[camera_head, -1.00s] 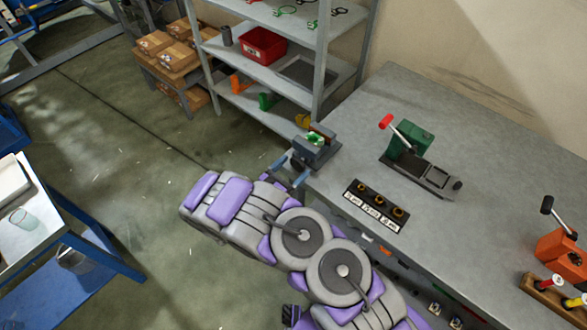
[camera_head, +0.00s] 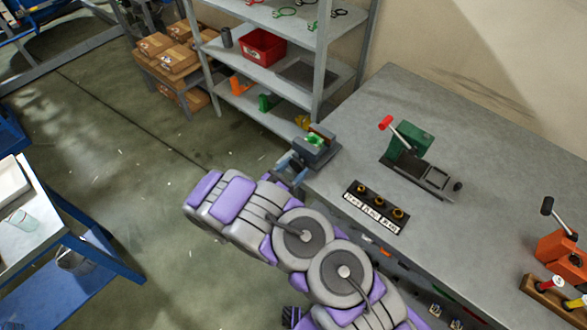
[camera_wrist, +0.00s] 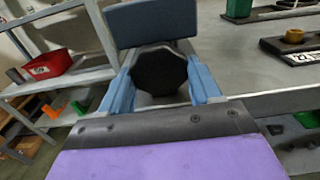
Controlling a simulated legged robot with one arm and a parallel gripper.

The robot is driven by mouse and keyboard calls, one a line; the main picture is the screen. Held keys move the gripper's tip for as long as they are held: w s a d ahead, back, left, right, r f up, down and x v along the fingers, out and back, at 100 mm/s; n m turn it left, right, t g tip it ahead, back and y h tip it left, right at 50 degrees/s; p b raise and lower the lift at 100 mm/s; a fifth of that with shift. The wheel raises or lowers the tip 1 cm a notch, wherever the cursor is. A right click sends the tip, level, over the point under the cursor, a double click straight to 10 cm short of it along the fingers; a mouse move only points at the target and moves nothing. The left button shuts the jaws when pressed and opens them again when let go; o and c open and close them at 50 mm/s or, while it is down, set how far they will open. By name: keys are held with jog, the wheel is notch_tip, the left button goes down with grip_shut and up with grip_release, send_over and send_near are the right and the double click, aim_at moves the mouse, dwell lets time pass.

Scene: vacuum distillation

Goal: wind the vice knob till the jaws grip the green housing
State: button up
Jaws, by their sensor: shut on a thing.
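The vice (camera_head: 317,154) is a small blue-grey block at the near left corner of the bench. The green housing (camera_head: 314,140) sits between its jaws, small in the head view; whether both jaws touch it cannot be told. In the wrist view the vice's blue-grey face (camera_wrist: 152,22) fills the top middle and hides the housing. The black faceted vice knob (camera_wrist: 159,70) is below that face. My gripper (camera_wrist: 160,85) has one blue finger on each side of the knob and is shut on it. My gripper also shows in the head view (camera_head: 291,163), beside the vice.
The grey bench (camera_head: 400,95) holds a green lever device (camera_head: 415,140), a black block with brass rings (camera_head: 376,203) and an orange device (camera_head: 560,250). A shelf rack with a red bin (camera_head: 263,46) stands behind the vice. A blue trolley (camera_head: 100,255) is at left.

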jog(key=shift+a+m+b, duration=0.1)
jog(key=shift+m+b, duration=0.5)
jog(key=shift+m, duration=0.9)
jog(key=o, duration=1)
jog(key=shift+o, duration=0.2)
jog(key=p+v, duration=0.3)
jog(key=v, duration=1.4)
jog(key=shift+a, duration=0.25)
jog(key=shift+f, duration=0.1)
jog(key=shift+c, duration=0.4)
